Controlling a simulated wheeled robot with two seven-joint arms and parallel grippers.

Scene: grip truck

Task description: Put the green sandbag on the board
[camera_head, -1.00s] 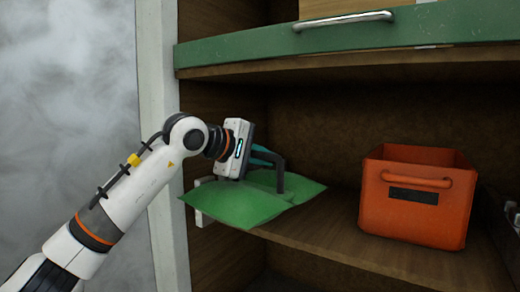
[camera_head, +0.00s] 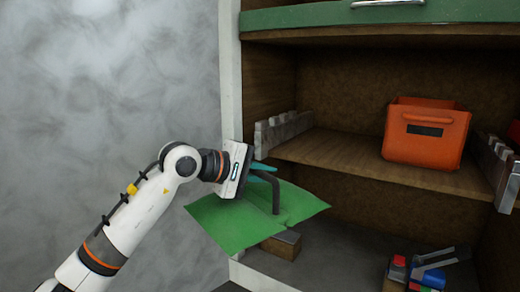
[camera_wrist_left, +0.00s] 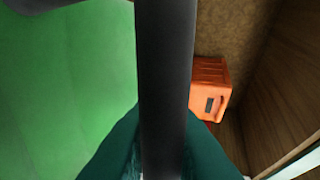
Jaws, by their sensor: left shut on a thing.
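The green sandbag (camera_head: 240,222) hangs from my left gripper (camera_head: 268,190) in front of the cabinet, with its flat green sides spread out. The wooden shelf board (camera_head: 335,152) lies behind and above most of the bag. My right gripper is not in view.
An orange crate (camera_head: 426,148) stands on the right of the shelf board; it also shows in the wrist view (camera_wrist_left: 210,88). Grey notched rails (camera_head: 283,132) line the shelf's sides. A wooden block (camera_head: 283,244) and red and blue items (camera_head: 430,275) are below. The board's left part is clear.

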